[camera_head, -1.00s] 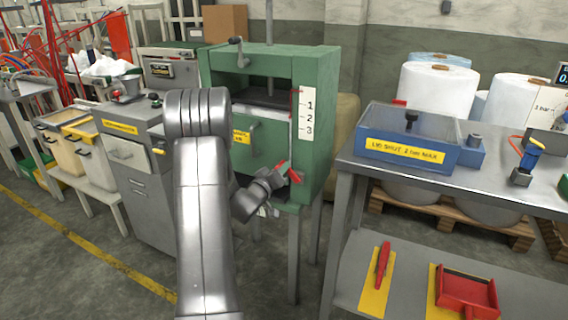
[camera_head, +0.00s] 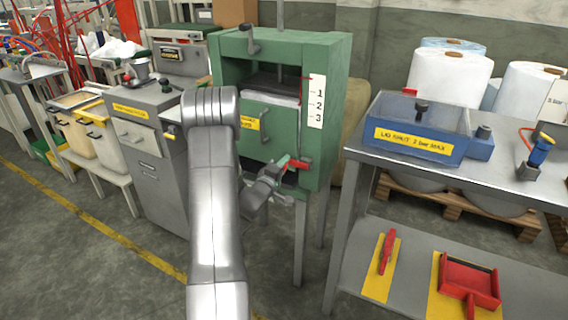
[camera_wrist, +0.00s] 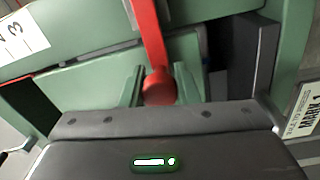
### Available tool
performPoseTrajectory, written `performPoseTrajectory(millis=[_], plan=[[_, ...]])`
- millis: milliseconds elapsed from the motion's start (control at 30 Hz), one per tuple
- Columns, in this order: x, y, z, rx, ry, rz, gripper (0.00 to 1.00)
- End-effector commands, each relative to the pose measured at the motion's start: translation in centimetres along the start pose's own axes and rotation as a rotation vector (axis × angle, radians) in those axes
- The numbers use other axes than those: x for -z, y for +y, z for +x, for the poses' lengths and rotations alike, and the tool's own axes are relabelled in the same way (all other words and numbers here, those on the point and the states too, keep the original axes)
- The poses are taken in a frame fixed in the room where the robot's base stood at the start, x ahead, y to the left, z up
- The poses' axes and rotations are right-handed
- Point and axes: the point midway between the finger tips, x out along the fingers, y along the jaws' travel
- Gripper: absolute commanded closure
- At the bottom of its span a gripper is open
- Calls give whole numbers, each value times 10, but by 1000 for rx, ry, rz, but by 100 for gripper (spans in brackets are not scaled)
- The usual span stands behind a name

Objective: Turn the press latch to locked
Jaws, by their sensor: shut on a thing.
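The green press (camera_head: 318,150) stands in the middle of the head view. Its red latch (camera_head: 297,164) is at the lower right of its front and lies roughly level. My gripper (camera_head: 279,170) is at the latch, reaching in from the lower left. In the wrist view the red latch lever (camera_wrist: 150,40) runs down from the top to a round red end between my fingers (camera_wrist: 158,92). My gripper is shut on the latch. The exact finger contact is partly hidden behind the gripper body.
A number strip (camera_head: 317,101) marked 1, 2, 3 is above the latch. A steel bench (camera_head: 500,173) with a blue box (camera_head: 415,143) stands to the right. A grey cabinet (camera_head: 150,165) stands left of the press. The floor in front is clear.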

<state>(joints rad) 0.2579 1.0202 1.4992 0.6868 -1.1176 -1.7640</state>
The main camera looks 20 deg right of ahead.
Motion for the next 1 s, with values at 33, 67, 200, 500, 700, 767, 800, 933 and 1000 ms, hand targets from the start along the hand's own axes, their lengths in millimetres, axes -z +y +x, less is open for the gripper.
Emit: performPoseTrajectory(millis=[33, 67, 200, 500, 700, 767, 800, 933, 1000], plan=[[0, -2, -1, 3, 0, -14, 100], [0, -2, -1, 3, 1, -20, 100], [-1, -4, -1, 3, 1, -39, 100], [-1, -5, -1, 4, 2, -46, 100], [-1, -5, -1, 4, 2, -46, 56], [-1, -4, -1, 4, 2, -45, 50], [-1, -4, -1, 3, 2, -45, 50], [-1, -4, 0, 2, 2, -44, 50], [-1, -4, -1, 2, 2, -44, 50]])
